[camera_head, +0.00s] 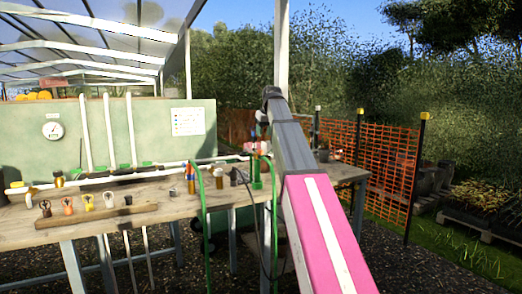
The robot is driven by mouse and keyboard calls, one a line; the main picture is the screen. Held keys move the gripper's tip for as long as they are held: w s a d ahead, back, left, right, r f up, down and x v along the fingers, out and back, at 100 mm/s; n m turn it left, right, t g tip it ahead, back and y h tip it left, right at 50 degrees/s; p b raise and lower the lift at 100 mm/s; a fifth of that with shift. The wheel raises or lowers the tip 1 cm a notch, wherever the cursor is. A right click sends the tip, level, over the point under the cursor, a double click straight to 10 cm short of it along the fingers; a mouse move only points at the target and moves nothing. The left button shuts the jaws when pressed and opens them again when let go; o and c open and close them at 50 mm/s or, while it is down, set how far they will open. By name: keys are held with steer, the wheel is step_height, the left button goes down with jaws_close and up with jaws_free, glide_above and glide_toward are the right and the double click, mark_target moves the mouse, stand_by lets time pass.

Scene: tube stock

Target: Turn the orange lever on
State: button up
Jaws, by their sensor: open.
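A wooden strip (95,217) on the workbench (160,205) carries a row of several small fittings in different colours. One of them, an orange-red fitting (68,206), is second from the left; I cannot tell if it is a lever or how it is set. No lever can be made out clearly as the orange one. My gripper (261,131) is small and mostly hidden behind my pink and grey arm, above the right part of the bench. It is open, apart from the strip.
A green panel (150,130) with a round gauge (52,130) and white pipes (86,135) stands behind the bench. Green hoses (203,220) loop at its front edge. Orange mesh fencing (385,160) stands at the right. The gravel floor before the bench is clear.

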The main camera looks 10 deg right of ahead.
mark_target(261, 150)
steer(key=x, duration=0.9)
steer(key=shift+f, duration=0.15)
jaws_close()
